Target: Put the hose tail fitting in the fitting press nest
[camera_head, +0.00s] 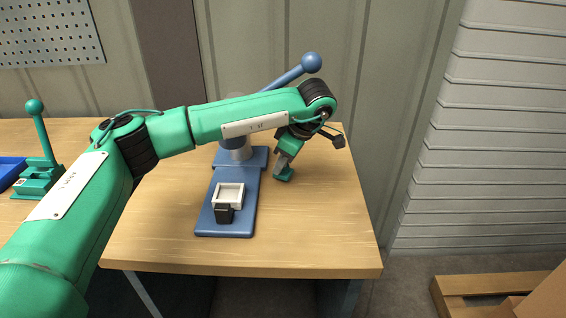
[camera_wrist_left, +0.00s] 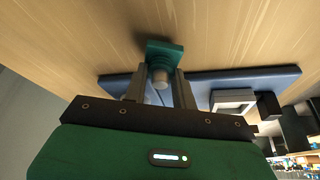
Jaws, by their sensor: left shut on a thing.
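The hose tail fitting, a green block (camera_head: 285,175) with a grey stub, is in my left gripper (camera_head: 281,165), to the right of the blue press base. In the left wrist view the green block (camera_wrist_left: 165,47) shows beyond the fingertips (camera_wrist_left: 160,83), which are shut on the grey stub. It is close to the tabletop; I cannot tell whether it touches. The fitting press nest, a white square frame (camera_head: 219,199), sits on the blue press base (camera_head: 224,230) and looks empty. It also shows in the left wrist view (camera_wrist_left: 234,95). My right gripper is out of view.
The blue press lever (camera_head: 311,63) rises behind my arm, which hides part of the press. A black block (camera_head: 224,213) stands at the nest's front. A green lever device (camera_head: 38,175) and blue tray (camera_head: 10,170) are at left. The wooden table (camera_head: 330,225) is clear at right.

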